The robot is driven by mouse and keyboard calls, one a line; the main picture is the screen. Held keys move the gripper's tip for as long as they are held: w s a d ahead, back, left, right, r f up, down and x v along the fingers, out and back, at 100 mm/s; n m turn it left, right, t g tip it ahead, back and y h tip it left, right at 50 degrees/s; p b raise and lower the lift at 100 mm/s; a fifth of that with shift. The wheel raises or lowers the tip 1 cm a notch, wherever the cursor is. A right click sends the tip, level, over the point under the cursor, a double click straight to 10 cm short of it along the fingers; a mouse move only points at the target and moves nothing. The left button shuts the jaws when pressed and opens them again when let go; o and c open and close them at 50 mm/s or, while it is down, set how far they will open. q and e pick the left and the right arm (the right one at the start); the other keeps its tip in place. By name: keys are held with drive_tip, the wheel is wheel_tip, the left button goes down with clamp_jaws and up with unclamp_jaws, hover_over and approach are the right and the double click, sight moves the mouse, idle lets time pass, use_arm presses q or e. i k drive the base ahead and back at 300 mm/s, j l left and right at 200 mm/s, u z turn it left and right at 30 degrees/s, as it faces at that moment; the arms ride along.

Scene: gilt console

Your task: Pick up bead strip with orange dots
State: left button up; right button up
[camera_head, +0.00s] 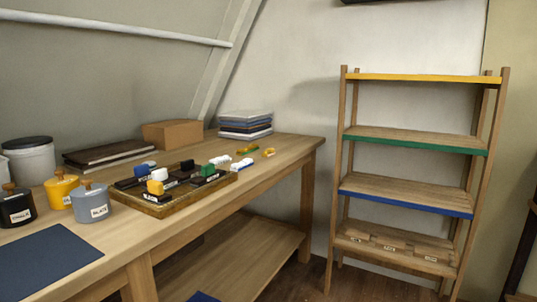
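Several small items lie on the wooden table (285,150) to the right of the tray. One is a green strip with orange or yellow on it (247,150). Right of it is a small yellow-orange piece (269,152). Nearer the tray are a whitish strip (220,161) and a white and blue strip (242,164). They are too small here for me to tell which one is the bead strip with orange dots. Neither of my grippers shows in the head view.
A wooden tray (160,209) holds several coloured blocks. Labelled black (16,208), yellow (61,190) and grey-blue (92,204) jars stand at left. A cardboard box (172,134) and stacked folders (245,124) are behind. A shelf rack (412,141) stands at right. The table's right end is fairly clear.

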sight(270, 152)
drive_tip(key=u, duration=0.55)
drive_tip(key=i+l+u, duration=0.15)
drive_tip(key=l+u, duration=1.1)
drive_tip(key=l, duration=0.85)
